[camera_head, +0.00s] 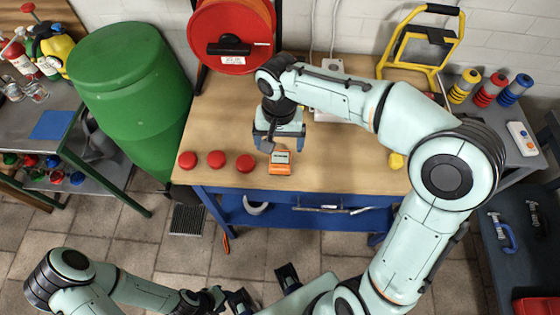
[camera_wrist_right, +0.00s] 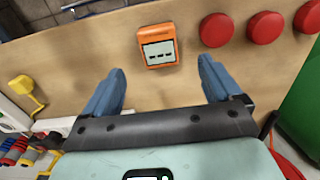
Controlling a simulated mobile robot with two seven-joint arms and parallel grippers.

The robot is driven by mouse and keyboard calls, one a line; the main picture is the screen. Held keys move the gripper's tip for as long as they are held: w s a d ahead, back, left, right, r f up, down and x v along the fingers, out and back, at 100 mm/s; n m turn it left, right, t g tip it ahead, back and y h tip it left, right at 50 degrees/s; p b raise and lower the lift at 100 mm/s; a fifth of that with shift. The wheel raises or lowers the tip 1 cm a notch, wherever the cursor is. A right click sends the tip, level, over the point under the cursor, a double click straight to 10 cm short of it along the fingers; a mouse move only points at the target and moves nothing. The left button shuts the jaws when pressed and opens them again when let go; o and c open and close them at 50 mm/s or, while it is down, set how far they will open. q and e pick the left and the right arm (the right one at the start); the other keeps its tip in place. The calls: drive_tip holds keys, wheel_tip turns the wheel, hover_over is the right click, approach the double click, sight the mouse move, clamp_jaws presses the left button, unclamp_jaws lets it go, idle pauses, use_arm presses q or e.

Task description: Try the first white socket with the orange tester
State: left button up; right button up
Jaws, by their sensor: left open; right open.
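The orange tester (camera_head: 281,162) with a grey display lies on the wooden workbench near its front edge. In the right wrist view the tester (camera_wrist_right: 158,46) shows just beyond the fingertips, between their lines. My right gripper (camera_head: 280,132) is open and empty, pointing down just behind the tester. Its blue fingers (camera_wrist_right: 162,68) are apart and do not hold the tester. My left gripper (camera_head: 264,288) is open and empty in front of the bench, low in the head view. White boxes, possibly the sockets, show partly behind my right arm (camera_head: 333,66); their faces cannot be made out.
Three red round caps (camera_head: 217,159) stand left of the tester. A yellow knob-like piece (camera_head: 396,160) lies to the right. A red cable reel (camera_head: 232,35), a green barrel (camera_head: 135,95) and a yellow work lamp (camera_head: 425,40) surround the bench. My right arm spans above the bench's right half.

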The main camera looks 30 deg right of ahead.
hover_over(280, 159)
drive_tip(key=f, duration=0.4)
drive_tip(key=shift+s+a, duration=0.1)
drive_tip(key=shift+a, duration=0.1)
drive_tip(key=shift+d+f+b, duration=0.2)
drive_tip(key=shift+f+b, duration=0.1)
drive_tip(key=shift+f, duration=2.3)
drive_tip(key=shift+c, duration=0.3)
drive_tip(key=c, duration=0.9)
